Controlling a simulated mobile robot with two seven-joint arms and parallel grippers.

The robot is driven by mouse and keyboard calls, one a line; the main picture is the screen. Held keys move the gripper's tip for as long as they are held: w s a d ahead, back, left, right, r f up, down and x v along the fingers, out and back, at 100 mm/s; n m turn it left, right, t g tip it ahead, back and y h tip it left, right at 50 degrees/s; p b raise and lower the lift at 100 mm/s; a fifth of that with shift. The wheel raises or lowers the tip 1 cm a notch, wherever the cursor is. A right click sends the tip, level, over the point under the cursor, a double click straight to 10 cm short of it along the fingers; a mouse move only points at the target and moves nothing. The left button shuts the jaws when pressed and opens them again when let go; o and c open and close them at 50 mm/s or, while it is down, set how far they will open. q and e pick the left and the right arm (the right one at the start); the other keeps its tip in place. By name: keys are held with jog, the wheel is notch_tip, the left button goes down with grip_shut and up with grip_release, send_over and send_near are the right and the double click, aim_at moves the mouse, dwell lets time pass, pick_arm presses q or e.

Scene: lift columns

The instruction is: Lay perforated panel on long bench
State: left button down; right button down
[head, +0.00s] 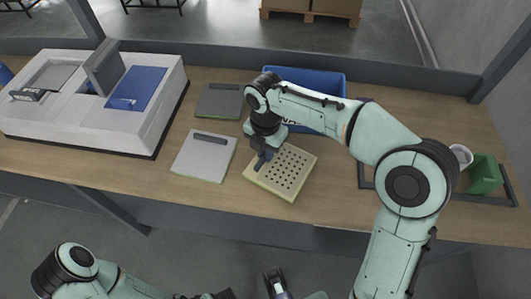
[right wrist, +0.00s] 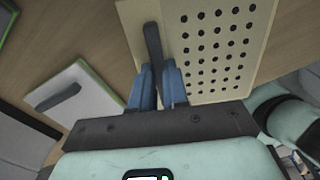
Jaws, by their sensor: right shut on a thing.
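The perforated panel (head: 290,177) is a cream square plate with rows of dark holes and a dark bar handle near its left edge. It is over the long bench (head: 110,177) near the front edge, turned at an angle. I cannot tell whether it touches the wood. My right gripper (head: 262,160) is at its handle. In the right wrist view, the blue fingers of the gripper (right wrist: 160,85) are shut on the dark handle, and the panel (right wrist: 215,45) spreads to the right. My left arm shows at the bottom left; its gripper (head: 215,295) is partly cut off by the frame edge.
A pale grey panel (head: 204,157) with a handle lies left of the perforated one, and a dark grey panel (head: 219,101) lies behind. A blue bin (head: 333,80) stands at the back. A white machine (head: 60,118) fills the left. A green block (head: 485,175) and white cup (head: 461,155) stand right.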

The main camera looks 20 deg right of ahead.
jog(key=shift+f, duration=0.5)
jog(key=c, duration=1.1)
grip_release()
jog(key=shift+f, duration=0.15)
notch_tip(320, 180, up, 12)
jog(key=p, duration=0.2)
jog(key=shift+p, duration=0.35)
